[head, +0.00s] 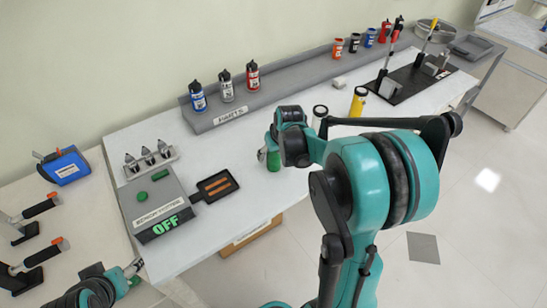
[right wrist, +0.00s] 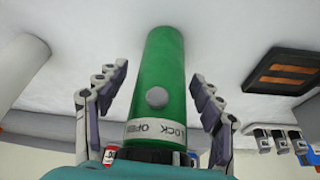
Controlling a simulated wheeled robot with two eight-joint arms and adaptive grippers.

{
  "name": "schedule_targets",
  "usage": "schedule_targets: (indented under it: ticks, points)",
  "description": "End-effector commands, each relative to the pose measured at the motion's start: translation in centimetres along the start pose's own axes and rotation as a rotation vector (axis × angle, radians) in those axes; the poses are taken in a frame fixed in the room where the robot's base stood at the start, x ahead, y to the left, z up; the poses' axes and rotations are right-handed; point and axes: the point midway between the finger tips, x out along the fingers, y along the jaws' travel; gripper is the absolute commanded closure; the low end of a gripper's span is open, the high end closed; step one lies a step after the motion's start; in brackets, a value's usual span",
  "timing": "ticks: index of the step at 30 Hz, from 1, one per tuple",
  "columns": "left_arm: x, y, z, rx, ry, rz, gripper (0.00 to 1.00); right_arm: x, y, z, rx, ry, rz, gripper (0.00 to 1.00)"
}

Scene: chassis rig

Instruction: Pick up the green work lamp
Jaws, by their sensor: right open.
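The green work lamp (head: 273,161) stands on the white table in the head view, partly hidden by my right gripper and arm. In the right wrist view the lamp (right wrist: 160,65) is a green cylinder with a grey round button and a white lettered band. My right gripper (right wrist: 158,78) is open, with one finger on each side of the lamp and gaps visible between fingers and lamp. In the head view the right gripper (head: 265,154) is mostly covered by its own wrist. My left gripper (head: 133,268) is low at the left, beside the table's front edge; its jaws are unclear.
A yellow lamp (head: 357,102) and a white-topped one (head: 320,113) stand right of my right wrist. A grey control box (head: 155,206) reading OFF and a dark tray (head: 215,185) lie to the left.

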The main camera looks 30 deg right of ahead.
Motion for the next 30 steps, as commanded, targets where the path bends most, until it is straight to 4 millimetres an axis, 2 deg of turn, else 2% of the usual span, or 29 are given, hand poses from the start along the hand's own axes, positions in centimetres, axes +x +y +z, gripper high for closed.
schedule_targets:
  ticks: [5,8,12,13,23,30]
  points:
    - [-0.1,0.0,-0.1,0.000,0.000,0.000,0.34,0.0,0.0,0.0,0.000,0.000,0.000,0.33]
    - [-0.1,0.0,-0.1,0.000,0.000,0.000,0.34,0.0,0.0,0.0,0.000,0.000,0.000,0.54]
    - [-0.1,0.0,-0.1,0.000,0.000,0.000,0.34,0.0,0.0,0.0,0.000,0.000,0.000,0.91]
    - [-0.1,0.0,-0.1,0.000,0.000,0.000,0.34,0.0,0.0,0.0,0.000,0.000,0.000,0.97]
    - [-0.2,0.0,-0.1,0.000,0.000,0.000,0.34,-0.3,0.0,-0.1,0.000,0.000,0.000,0.97]
    - [-1.4,0.0,-1.0,0.000,0.000,0.000,0.34,-2.9,0.0,-1.2,0.000,0.001,0.000,0.97]
